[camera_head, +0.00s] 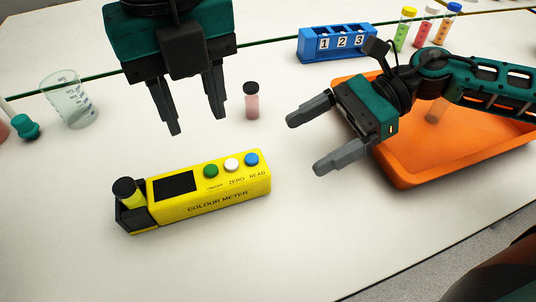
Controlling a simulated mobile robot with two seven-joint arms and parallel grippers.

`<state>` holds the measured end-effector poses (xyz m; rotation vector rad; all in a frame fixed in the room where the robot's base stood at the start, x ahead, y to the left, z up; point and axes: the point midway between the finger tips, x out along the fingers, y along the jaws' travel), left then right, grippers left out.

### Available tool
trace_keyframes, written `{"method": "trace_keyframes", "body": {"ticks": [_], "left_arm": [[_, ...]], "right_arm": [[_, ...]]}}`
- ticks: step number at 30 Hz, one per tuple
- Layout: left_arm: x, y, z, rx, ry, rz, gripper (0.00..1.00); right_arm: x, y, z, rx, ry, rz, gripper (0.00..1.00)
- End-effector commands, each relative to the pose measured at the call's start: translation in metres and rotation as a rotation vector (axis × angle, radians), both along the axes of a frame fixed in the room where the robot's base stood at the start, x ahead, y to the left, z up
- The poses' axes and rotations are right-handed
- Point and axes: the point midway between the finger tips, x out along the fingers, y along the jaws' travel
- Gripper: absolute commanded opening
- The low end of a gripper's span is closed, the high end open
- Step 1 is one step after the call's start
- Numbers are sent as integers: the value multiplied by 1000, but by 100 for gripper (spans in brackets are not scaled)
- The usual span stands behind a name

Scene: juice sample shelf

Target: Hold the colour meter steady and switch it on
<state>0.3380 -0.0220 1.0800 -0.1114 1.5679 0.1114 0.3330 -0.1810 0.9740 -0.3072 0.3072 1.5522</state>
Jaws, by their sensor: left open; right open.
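The yellow colour meter (217,191) lies on the white table at lower left centre. Its dark screen is blank, and it has a green button (211,171), a white button (232,165) and a blue button (252,159). The label by the green button is too small to read. A vial with a black cap (124,187) sits in the black holder at its left end. My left gripper (196,125) is open and empty, pointing down above and behind the meter. My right gripper (307,144) is open and empty, to the right of the meter, its fingers pointing left.
A pink vial (252,104) stands behind the meter. A beaker (70,100) is at left. An orange tray (405,178) lies under my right arm. A blue numbered rack (320,45) and several capped vials (424,27) stand at the back. The table in front of the meter is clear.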

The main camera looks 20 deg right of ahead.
Motion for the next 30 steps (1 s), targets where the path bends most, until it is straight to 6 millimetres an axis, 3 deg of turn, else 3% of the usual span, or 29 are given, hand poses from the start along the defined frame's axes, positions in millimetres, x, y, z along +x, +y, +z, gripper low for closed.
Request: {"method": "trace_keyframes", "body": {"ticks": [5,18,24,30], "left_arm": [[0,0,0,0,0,0,43],[0,0,0,0,0,0,43],[0,0,0,0,0,0,43],[0,0,0,0,0,0,43]], "right_arm": [[0,20,-7,4,-1,3,92],[0,95,-38,2,-1,0,92],[1,113,-46,0,-1,-2,92],[1,117,-48,-1,-2,-4,92]]}}
